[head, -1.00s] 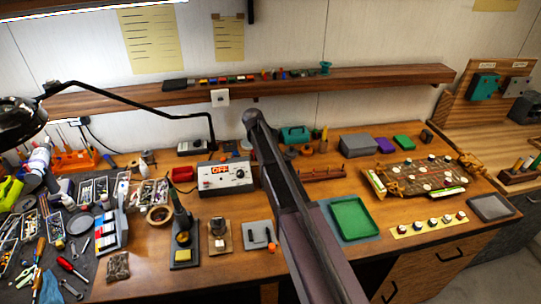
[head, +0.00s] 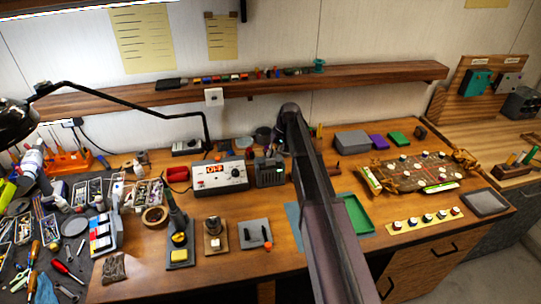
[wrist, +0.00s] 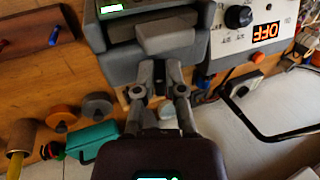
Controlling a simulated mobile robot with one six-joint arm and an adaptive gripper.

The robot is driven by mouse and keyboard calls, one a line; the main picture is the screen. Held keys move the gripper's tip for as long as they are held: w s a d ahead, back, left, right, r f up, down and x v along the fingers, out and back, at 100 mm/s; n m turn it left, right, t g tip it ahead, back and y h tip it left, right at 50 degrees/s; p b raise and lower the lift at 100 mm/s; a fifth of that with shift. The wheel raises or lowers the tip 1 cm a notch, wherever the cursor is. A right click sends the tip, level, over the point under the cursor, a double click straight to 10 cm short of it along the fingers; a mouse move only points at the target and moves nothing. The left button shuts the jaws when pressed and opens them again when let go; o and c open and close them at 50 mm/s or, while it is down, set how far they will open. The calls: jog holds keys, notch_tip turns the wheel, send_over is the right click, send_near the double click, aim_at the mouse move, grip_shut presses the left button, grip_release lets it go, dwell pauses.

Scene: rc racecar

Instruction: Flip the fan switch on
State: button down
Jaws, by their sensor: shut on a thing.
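My gripper (wrist: 162,82) is in the wrist view, its two fingers close together against the near edge of a light grey block (wrist: 165,37). The block is at the front of a dark grey device (wrist: 122,62) with a small green display. That device (head: 269,172) stands on the bench in the head view, beside my arm. A white control box (head: 222,177) with a black knob and an orange display stands left of it; in the wrist view the box (wrist: 238,45) shows "OFF" upside down. I cannot tell which part is the fan switch. My arm hides the gripper in the head view.
A teal case (wrist: 92,139) and round orange and grey pieces lie near the gripper in the wrist view. A black lamp arm (head: 130,98) crosses above the bench. A wooden shelf (head: 130,97) runs along the wall. Tools and trays crowd the bench's left.

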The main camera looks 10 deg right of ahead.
jog(key=shift+d+y, duration=0.1)
jog(key=shift+y, duration=0.3)
jog(key=c, duration=1)
grip_release()
jog(key=shift+h, duration=0.3)
